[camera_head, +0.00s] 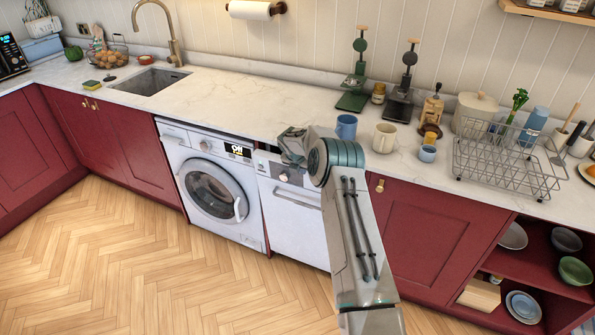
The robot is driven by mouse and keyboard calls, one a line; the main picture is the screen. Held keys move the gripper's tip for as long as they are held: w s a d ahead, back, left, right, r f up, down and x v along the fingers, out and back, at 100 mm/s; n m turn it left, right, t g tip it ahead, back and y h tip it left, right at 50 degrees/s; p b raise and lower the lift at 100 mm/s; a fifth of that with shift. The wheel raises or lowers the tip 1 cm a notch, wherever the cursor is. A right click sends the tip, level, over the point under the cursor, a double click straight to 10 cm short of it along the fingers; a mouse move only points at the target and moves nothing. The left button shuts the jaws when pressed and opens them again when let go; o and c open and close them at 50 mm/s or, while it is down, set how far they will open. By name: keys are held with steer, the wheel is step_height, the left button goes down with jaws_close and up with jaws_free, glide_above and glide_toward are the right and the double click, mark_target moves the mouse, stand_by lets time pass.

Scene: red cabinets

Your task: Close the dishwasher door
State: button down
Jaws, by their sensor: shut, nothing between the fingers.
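The dishwasher (296,222) has a white front and stands under the counter, just right of the washing machine. Its door looks upright and about in line with the cabinet fronts; a small gap at its top edge cannot be ruled out. My arm covers the door's right side. My gripper (290,146) is at the door's top edge, by the counter's front edge, and is shut with nothing held. Its fingertips are hard to make out, and I cannot tell whether they touch the door.
The washing machine (212,188) is shut. Red cabinets (427,240) stand on the right, with an open shelf (525,262) of bowls. The counter (270,105) holds mugs, coffee gear and a wire dish rack (507,160). The wooden floor (150,270) in front is clear.

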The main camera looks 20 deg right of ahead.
step_height(320, 180, up, 9)
steer(key=s+b, duration=0.1)
steer(key=b, duration=0.1)
steer(key=shift+s+a+r+b, duration=0.15)
steer(key=shift+a+r+b, duration=0.05)
steer(key=shift+a+b, duration=0.15)
stand_by(0.4)
